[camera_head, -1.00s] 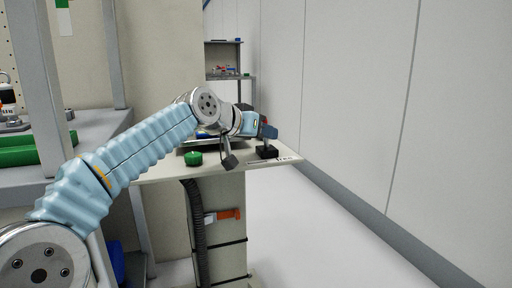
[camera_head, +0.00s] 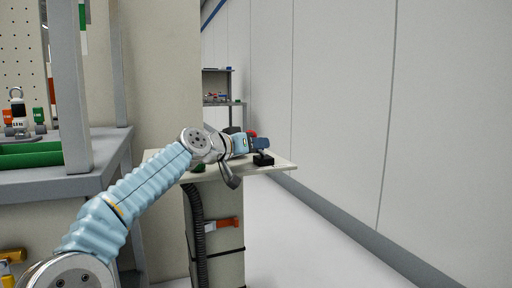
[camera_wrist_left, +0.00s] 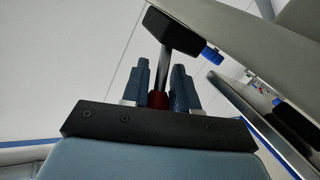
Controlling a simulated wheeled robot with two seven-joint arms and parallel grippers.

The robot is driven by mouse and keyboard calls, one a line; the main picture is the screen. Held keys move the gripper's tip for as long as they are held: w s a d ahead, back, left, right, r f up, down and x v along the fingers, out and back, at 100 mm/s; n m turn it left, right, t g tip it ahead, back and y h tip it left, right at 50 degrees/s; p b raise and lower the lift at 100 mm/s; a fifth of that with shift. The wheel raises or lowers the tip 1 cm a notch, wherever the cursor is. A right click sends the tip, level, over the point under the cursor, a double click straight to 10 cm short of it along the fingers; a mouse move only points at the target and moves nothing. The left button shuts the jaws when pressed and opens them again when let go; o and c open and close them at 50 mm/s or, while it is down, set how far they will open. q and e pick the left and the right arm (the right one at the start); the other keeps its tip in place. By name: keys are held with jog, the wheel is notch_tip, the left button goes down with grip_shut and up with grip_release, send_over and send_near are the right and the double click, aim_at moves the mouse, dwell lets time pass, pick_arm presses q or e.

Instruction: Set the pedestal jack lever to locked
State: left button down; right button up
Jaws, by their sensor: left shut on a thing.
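A lever with a thin metal rod and a red knob (camera_wrist_left: 158,99) rises from a black base block (camera_head: 263,160) on the pedestal's top plate (camera_head: 283,165). My left gripper (camera_head: 260,143) comes in from the left just above this base. In the left wrist view its two blue fingers (camera_wrist_left: 160,75) stand on either side of the knob and are shut on it. The rod (camera_wrist_left: 163,62) runs from the knob to the black block. The gripper hides much of the lever in the head view, so its exact tilt is unclear. My right gripper is out of view.
An orange handle (camera_head: 222,224) sits on the pedestal's front beside a black hose (camera_head: 198,235). A green object (camera_head: 198,168) lies on the plate, partly hidden by my arm. A workbench with a green tray (camera_head: 45,154) stands at left. A white wall (camera_head: 340,110) bounds the right.

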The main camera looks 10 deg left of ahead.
pick_arm(q)
jog(key=shift+a+r, duration=0.3)
jog(key=shift+a, duration=0.1)
jog(key=c, duration=0.8)
grip_release()
jog(key=shift+d+f, duration=0.1)
jog(key=shift+f, duration=0.05)
jog(key=b+v, duration=0.2)
jog(key=v, duration=0.5)
jog(key=shift+s+f+b, duration=0.1)
jog(key=shift+s+b, duration=0.2)
jog(key=v, duration=0.6)
jog(key=shift+s, duration=0.1)
